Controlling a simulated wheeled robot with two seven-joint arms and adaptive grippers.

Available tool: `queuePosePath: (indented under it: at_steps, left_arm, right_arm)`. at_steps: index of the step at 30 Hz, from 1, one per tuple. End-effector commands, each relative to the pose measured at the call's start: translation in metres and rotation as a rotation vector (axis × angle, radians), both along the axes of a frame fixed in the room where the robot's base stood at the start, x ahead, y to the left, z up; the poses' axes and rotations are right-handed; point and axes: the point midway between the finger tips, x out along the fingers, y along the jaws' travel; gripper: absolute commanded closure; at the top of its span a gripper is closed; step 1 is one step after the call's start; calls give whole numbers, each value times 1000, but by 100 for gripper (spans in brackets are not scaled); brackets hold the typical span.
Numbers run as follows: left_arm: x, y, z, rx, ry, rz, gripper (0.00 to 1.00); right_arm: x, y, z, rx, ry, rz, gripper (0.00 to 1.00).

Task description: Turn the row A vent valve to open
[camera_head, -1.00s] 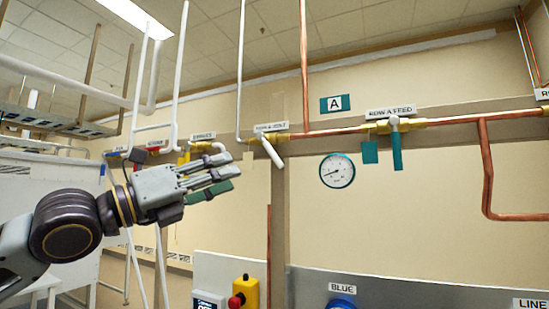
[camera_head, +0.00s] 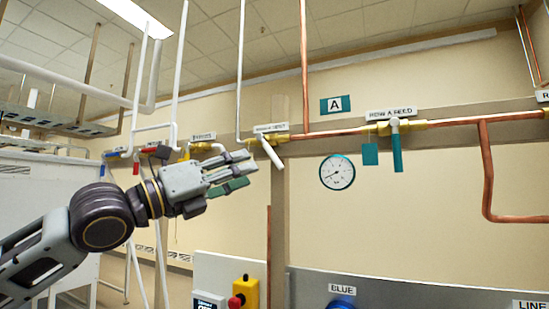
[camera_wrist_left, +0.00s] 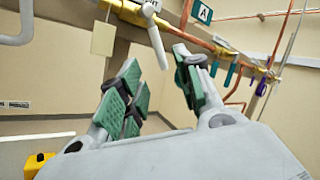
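The row A vent valve (camera_head: 270,148) sits on the pipe under a label reading row A vent. Its white lever slants down to the right, off the pipe's line. My left gripper (camera_head: 246,173) is open and empty just left of and below the lever in the head view. In the left wrist view the white lever (camera_wrist_left: 155,38) hangs down, and its lower end shows between the green-padded fingertips (camera_wrist_left: 160,85). I cannot tell whether they touch. My right gripper is not in view.
The row A feed valve (camera_head: 396,145) has a teal handle pointing down. A round gauge (camera_head: 337,172) and the A sign (camera_head: 335,104) are on the wall. A pale tag (camera_wrist_left: 103,38) hangs beside the vent valve. A yellow box with a red button (camera_head: 244,292) stands below.

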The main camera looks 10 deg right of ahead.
Motion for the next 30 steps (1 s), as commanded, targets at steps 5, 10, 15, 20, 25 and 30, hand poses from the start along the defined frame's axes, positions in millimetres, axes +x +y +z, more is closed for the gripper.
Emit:
queuePosePath:
  at_steps: [5,10,15,20,25,30]
  left_arm:
    - [6,-12,5,0,1,-1,65]
    - [12,-23,10,0,0,0,65]
    - [18,-34,14,0,0,0,65]
    - [23,-44,19,-1,1,-1,65]
    - [30,-56,23,0,1,0,65]
    - [36,-67,28,-1,2,0,65]
  right_arm:
    - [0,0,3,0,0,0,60]
    - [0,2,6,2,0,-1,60]
    - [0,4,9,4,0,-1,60]
    - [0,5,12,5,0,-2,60]
    - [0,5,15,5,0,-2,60]
    - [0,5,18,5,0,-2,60]
